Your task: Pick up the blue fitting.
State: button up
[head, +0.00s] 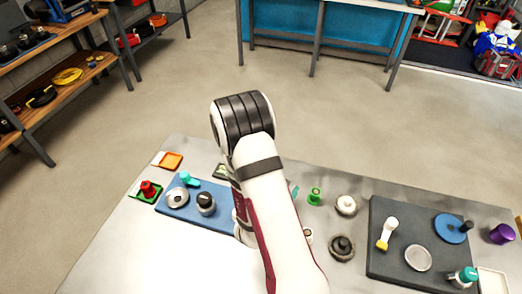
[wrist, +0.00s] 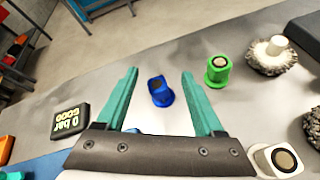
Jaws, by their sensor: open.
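The blue fitting (wrist: 160,91) stands on the grey table in the wrist view. It is a small blue piece with a round flange and a dark opening on top. My gripper (wrist: 160,76) has two teal fingers, spread wide apart. In the picture the fitting lies between them, apart from both. The gap in depth is hard to tell. In the head view my arm hides the fitting and nearly all of my gripper.
A green fitting (wrist: 218,69) stands just right of the right finger. A white-stemmed brush (wrist: 270,55) is beyond it. A white fitting (wrist: 277,160) is at lower right. A black gauge display (wrist: 69,122) lies left. A blue mat (head: 218,217) and dark mat (head: 385,265) hold other parts.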

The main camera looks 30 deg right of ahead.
jog(key=n, duration=0.1)
jog(key=f+n+t, duration=0.1)
jog(key=n, duration=0.1)
jog(key=a+n, duration=0.1)
jog(key=n, duration=0.1)
jog(key=shift+s+a+f+t, duration=0.1)
jog(key=shift+s+f+t, duration=0.2)
jog(key=shift+s+f, duration=0.1)
jog(key=shift+w+f+n, duration=0.15)
jog(key=shift+w+n, duration=0.15)
jog(key=x, duration=0.7)
grip_shut()
